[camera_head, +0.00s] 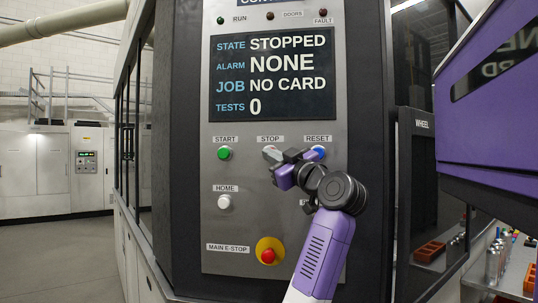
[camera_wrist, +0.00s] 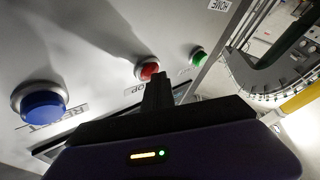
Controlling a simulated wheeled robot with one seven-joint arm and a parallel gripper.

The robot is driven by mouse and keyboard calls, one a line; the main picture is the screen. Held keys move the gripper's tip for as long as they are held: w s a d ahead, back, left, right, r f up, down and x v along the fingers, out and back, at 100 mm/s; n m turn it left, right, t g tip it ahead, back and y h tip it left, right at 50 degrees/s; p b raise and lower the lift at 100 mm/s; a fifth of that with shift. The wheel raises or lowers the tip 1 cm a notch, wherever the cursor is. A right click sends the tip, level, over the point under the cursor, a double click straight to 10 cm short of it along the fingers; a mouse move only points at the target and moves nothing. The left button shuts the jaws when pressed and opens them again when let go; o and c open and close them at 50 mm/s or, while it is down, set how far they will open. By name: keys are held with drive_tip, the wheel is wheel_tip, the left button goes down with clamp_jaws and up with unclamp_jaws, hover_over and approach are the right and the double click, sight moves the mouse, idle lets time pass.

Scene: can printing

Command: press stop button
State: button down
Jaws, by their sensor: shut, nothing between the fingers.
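The red stop button (camera_wrist: 147,68) shows in the wrist view, in a metal ring on the grey panel. In the head view my gripper and wrist cover it below the STOP label (camera_head: 270,139). My gripper (camera_head: 274,158) is shut and empty, with its tips at the stop button's place. In the wrist view the shut fingers (camera_wrist: 158,88) overlap the button's lower right edge; I cannot tell whether they touch it. The screen (camera_head: 272,75) reads STATE STOPPED, ALARM NONE, JOB NO CARD, TESTS 0.
The green start button (camera_head: 224,153) is left of my gripper, the blue reset button (camera_head: 318,152) close on its right. The white home button (camera_head: 224,202) and red main e-stop (camera_head: 268,256) are below. A purple machine part (camera_head: 490,110) stands at the right.

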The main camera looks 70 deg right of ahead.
drive_tip(key=shift+d, duration=0.15)
idle(0.4)
drive_tip(key=shift+s+a, duration=0.15)
drive_tip(key=shift+a, duration=0.5)
drive_tip(key=shift+s+a, duration=0.15)
drive_tip(key=shift+a, duration=0.45)
drive_tip(key=shift+s+a+p, duration=0.1)
drive_tip(key=shift+s+a, duration=0.1)
drive_tip(key=shift+a, duration=0.6)
drive_tip(key=shift+s+a+p, duration=0.1)
drive_tip(key=shift+s+a, duration=0.05)
drive_tip(key=shift+a, duration=0.7)
drive_tip(key=shift+s+a+p, duration=0.1)
drive_tip(key=shift+s+a, duration=0.1)
drive_tip(key=shift+a, duration=0.6)
